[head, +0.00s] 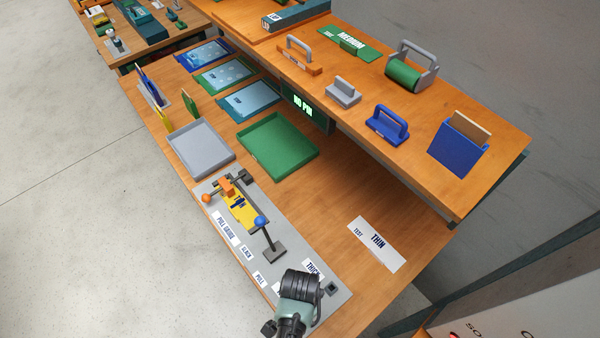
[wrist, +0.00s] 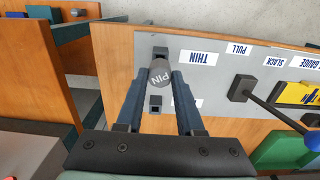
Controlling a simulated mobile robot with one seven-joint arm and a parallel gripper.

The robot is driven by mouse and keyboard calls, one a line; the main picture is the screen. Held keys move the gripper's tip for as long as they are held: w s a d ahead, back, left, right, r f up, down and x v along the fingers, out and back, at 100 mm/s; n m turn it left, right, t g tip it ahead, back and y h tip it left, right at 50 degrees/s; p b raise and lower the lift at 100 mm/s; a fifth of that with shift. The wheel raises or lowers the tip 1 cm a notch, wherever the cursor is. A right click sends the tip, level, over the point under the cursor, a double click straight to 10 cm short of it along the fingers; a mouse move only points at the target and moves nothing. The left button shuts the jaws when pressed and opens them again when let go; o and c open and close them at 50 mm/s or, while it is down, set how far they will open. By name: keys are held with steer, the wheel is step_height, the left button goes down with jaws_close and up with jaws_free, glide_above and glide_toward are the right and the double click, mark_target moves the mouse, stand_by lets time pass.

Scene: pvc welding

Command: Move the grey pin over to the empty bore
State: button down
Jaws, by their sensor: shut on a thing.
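The grey pin (wrist: 160,76), its round top marked PIN, is between the two fingers of my gripper (wrist: 160,82) in the wrist view. My gripper is shut on it. A dark block (wrist: 160,52) by the THIN label shows just beyond the pin; I cannot tell whether the pin's lower end is in it. An empty bore (wrist: 155,104) in a second small block lies nearer the palm. In the head view this empty bore (head: 332,288) is beside the THICK label, right of my gripper (head: 303,284), which hides the pin.
The grey plate (head: 285,285) carries a pull gauge with a blue-knobbed lever (head: 261,222). A THIN TEST card (head: 377,243) lies to the right. Grey (head: 201,148) and green (head: 278,147) trays stand farther back. A raised shelf holds several tools.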

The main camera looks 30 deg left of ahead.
steer(key=shift+f+b, duration=1.25)
steer(key=shift+f, duration=0.45)
steer(key=shift+c, duration=2.3)
jaws_free()
steer(key=shift+r, duration=0.1)
step_height(320, 180, up, 13)
steer(key=shift+b, duration=0.4)
